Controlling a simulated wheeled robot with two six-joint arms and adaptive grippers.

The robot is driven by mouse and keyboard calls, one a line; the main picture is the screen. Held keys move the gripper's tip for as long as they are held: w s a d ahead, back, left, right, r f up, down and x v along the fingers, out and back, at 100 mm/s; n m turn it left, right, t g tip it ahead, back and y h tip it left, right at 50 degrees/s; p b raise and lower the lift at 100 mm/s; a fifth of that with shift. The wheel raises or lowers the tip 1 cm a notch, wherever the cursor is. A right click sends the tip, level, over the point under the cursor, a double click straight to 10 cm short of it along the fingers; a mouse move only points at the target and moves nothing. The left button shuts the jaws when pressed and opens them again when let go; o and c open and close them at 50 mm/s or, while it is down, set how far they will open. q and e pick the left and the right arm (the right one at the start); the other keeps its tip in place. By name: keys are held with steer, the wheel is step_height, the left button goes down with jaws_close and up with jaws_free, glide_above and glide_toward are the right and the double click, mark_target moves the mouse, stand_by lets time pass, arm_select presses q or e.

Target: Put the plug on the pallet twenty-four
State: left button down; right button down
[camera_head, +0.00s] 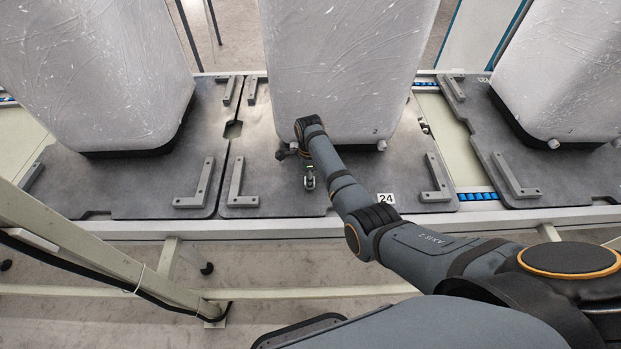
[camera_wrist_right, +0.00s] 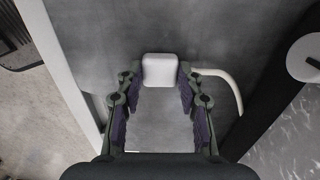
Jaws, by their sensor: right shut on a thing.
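Pallet twenty-four (camera_head: 290,200) is the dark grey plate in the middle of the head view, with a white "24" label (camera_head: 386,198) on its front edge. A large wrapped load stands on it. My right gripper (camera_head: 309,178) hangs above the pallet's front part, before the load. In the right wrist view my right gripper (camera_wrist_right: 155,78) is shut on a small white rounded block, the plug (camera_wrist_right: 160,69), held between its fingertips over a grey surface. Whether the plug touches that surface I cannot tell. My left gripper is not in view.
The wrapped load (camera_head: 345,60) has small white fittings at its lower edge, one at the right (camera_head: 382,145). Angled corner brackets (camera_head: 236,185) (camera_head: 436,178) stand on the pallet. Neighbouring pallets (camera_head: 130,185) (camera_head: 545,170) lie left and right. The pallet front between the brackets is mostly clear.

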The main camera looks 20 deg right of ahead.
steer(key=c, duration=0.9)
jaws_free()
steer(key=shift+d+f, duration=0.1)
steer(key=shift+f, duration=0.1)
steer(key=shift+o, duration=0.2)
step_height(320, 180, up, 12)
steer(key=p, duration=0.2)
steer(key=shift+r, duration=0.25)
steer(key=shift+f, duration=0.1)
